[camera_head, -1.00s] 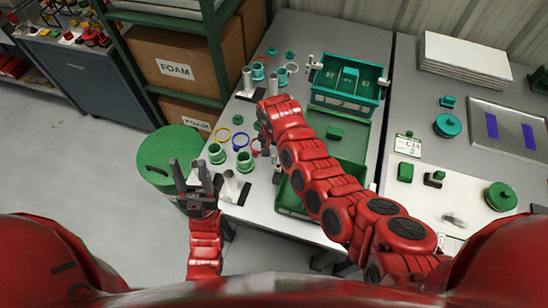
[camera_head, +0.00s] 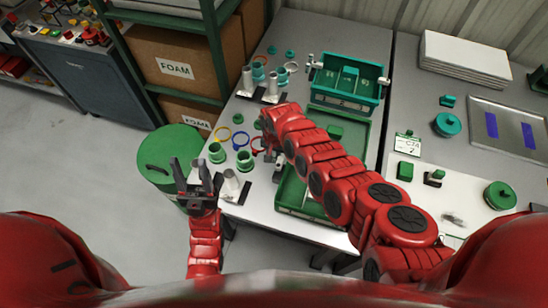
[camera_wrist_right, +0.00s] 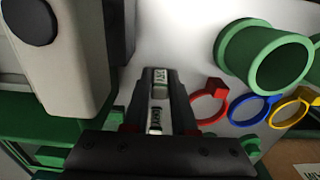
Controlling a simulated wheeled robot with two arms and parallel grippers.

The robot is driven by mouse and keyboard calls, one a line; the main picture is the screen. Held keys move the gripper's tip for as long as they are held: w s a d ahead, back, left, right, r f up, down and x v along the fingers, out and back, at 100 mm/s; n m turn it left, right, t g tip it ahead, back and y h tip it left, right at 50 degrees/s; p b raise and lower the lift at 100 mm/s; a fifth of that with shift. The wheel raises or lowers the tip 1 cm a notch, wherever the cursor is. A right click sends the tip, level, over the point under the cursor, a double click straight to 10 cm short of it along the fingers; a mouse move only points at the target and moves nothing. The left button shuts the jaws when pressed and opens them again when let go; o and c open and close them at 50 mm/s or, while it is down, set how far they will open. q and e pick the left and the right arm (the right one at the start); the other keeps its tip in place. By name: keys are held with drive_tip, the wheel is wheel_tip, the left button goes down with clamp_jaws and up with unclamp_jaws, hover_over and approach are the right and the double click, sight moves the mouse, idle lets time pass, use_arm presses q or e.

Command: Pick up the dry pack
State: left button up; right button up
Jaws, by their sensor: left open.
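The dry pack (camera_wrist_right: 160,77) is a small pale piece with a "DRY" label in the right wrist view. It lies between the dark fingertips of my right gripper (camera_wrist_right: 157,88). Whether the fingers touch it I cannot tell. A second small labelled piece (camera_wrist_right: 154,121) shows nearer the palm, between the fingers. In the head view my right gripper (camera_head: 270,152) is low over the left table, beside the rings, and my arm hides the pack. My left gripper (camera_head: 195,180) is open and empty, in front of the table's left edge.
Red (camera_wrist_right: 209,101), blue (camera_wrist_right: 247,108) and yellow (camera_wrist_right: 293,108) rings and a green cup (camera_wrist_right: 265,55) are close to my right gripper. A green tray (camera_head: 300,217) lies under my right arm. A teal bin (camera_head: 345,80) stands behind. A green drum (camera_head: 160,152) is left.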

clamp_jaws()
drive_tip(key=shift+r, duration=0.2)
